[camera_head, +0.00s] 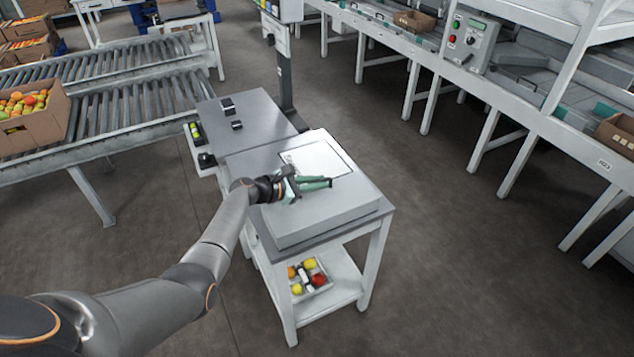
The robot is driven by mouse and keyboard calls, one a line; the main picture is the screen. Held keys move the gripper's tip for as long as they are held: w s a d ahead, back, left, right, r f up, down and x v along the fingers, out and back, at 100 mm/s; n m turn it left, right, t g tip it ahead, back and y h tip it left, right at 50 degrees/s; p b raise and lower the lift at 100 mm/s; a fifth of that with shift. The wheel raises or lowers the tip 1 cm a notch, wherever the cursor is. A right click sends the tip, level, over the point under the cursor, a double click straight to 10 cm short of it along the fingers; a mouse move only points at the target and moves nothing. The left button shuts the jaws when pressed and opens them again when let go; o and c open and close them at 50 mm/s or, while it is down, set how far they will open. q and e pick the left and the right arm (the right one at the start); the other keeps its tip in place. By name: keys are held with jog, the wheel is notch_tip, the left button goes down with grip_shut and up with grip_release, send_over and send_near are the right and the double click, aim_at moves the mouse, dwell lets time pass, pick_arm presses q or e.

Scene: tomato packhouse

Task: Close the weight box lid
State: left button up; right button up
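The weight box (345,205) is a flat light grey box on the near part of a small white-legged table. Its lid looks flat or nearly flat on top, with a pale outlined panel (317,158) at its far side. I cannot tell whether the lid is fully seated. My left gripper (330,183) is over the lid, its green fingers pointing right. The fingers lie close together in this view, and the gap between them is unclear. I see nothing held, and I cannot tell whether they touch the lid. My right gripper is not in view.
A grey plate (262,118) with small black blocks (228,104) adjoins the box, beside a dark post (285,75). A fruit tray (325,286) sits on the lower shelf. Roller conveyors (135,105) stand left, a long bench (500,105) right. Floor between is clear.

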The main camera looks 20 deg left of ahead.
pick_arm(q)
jog(key=o, duration=0.4)
jog(key=shift+f, duration=0.1)
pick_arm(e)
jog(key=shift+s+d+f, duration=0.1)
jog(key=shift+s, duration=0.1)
pick_arm(q)
jog(key=shift+s+a+r+p, duration=0.3)
jog(key=shift+s+a+p, duration=0.05)
jog(key=shift+s+p, duration=0.1)
jog(key=p+v, duration=0.3)
jog(key=v, duration=0.7)
jog(key=shift+s, duration=0.15)
jog(key=shift+s+a+r, duration=0.2)
jog(key=shift+s, duration=0.2)
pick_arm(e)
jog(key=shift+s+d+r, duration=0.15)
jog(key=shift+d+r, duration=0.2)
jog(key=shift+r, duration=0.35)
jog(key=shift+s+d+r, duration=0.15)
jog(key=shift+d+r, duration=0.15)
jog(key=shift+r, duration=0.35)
pick_arm(q)
jog(key=shift+s, duration=0.1)
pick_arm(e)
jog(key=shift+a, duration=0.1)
